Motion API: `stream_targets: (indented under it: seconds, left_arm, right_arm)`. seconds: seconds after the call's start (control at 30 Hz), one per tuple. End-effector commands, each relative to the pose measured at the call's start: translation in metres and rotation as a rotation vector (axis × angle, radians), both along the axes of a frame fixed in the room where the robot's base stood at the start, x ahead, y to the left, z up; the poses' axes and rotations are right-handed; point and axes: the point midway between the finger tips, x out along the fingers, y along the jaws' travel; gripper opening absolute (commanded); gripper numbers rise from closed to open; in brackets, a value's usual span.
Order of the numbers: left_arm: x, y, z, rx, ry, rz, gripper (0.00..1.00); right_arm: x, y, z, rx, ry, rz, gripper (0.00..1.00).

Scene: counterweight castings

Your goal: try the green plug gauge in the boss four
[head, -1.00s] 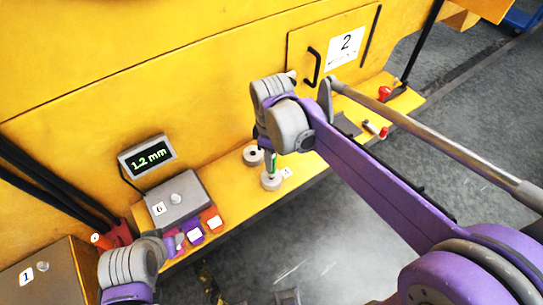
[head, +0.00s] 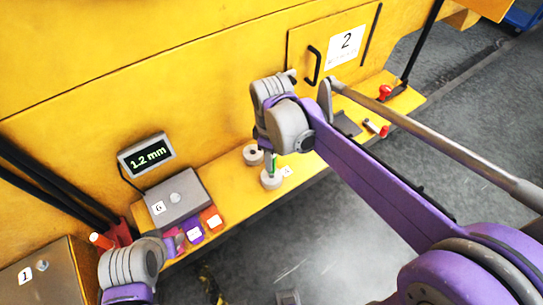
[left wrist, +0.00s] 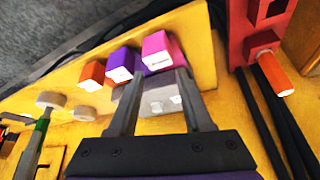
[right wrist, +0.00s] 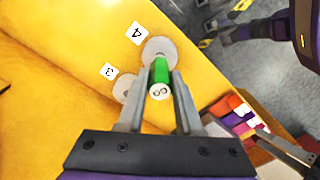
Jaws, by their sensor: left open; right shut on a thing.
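The green plug gauge (right wrist: 160,72) is between the fingers of my right gripper (right wrist: 160,80), which is shut on it. In the head view the green gauge (head: 273,165) stands roughly upright at boss four (head: 271,180), below my right gripper (head: 270,150). Boss four (right wrist: 158,50) is a pale round casting beside a label 4. The gauge covers its middle, so I cannot tell how far the tip is in the bore. My left gripper (left wrist: 157,90) is open, near the pink block (left wrist: 158,50).
Boss three (right wrist: 127,88) stands close beside boss four. Purple (head: 193,232) and orange (head: 211,219) blocks sit along the ledge by a grey box (head: 178,200) labelled 6. A display (head: 147,156) reads 1.2 mm. Red-knobbed parts (head: 384,92) lie at the ledge's right.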

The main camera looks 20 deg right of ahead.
Motion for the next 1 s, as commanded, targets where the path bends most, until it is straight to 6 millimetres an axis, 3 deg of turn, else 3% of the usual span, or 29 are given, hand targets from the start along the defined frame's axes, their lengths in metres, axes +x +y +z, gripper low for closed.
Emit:
stream_targets:
  seconds: [1.0]
  left_arm:
    - [-0.003, 0.000, -0.010, 0.000, 0.006, 0.000, 0.50]
  right_arm:
    - [0.000, 0.000, -0.013, 0.000, 0.000, 0.000, 0.00]
